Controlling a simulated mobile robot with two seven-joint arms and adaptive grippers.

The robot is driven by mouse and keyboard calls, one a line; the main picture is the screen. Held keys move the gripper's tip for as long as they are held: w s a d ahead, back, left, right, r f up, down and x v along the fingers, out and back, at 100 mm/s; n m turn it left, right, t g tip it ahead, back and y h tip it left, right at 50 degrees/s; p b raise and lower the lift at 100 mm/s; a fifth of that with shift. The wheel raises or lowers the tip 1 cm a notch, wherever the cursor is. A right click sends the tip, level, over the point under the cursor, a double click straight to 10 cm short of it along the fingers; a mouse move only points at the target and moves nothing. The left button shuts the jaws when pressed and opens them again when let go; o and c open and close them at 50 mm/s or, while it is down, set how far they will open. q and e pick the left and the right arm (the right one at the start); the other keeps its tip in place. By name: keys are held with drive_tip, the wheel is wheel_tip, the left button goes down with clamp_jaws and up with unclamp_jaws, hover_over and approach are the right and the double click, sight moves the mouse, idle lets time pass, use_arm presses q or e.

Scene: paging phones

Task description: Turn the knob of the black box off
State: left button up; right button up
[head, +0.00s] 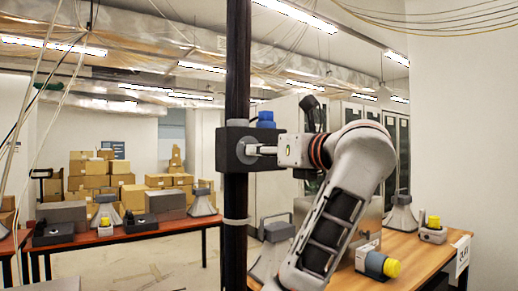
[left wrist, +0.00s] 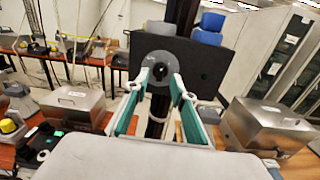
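The black box (head: 227,155) is mounted on a dark upright pole (head: 236,225) in the head view. It also fills the upper middle of the left wrist view (left wrist: 207,70). Its knob, a round grey disc with a black centre (left wrist: 161,66), faces my left gripper. My left gripper (left wrist: 161,80) points straight at the knob, its two teal-padded fingers apart, one on each side of the black centre. I see a gap between them and cannot tell whether either touches the knob. In the head view the left gripper (head: 258,150) reaches the box's side. My right gripper is not visible.
Blue parts (head: 265,119) stand at the box's top. A wooden table (head: 405,255) at right holds a yellow-knobbed device (head: 378,264) and horn speakers. Another table (head: 165,228) with devices stands behind at left. Cardboard boxes (head: 95,170) are stacked at the back.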

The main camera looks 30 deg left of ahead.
use_arm(q)
drive_tip(key=shift+x, duration=0.85)
clamp_jaws()
drive_tip(key=shift+n, duration=0.3)
drive_tip(key=n+b, duration=0.1)
drive_tip(key=n, duration=0.7)
drive_tip(key=shift+w+n, duration=0.1)
drive_tip(key=shift+n, duration=0.5)
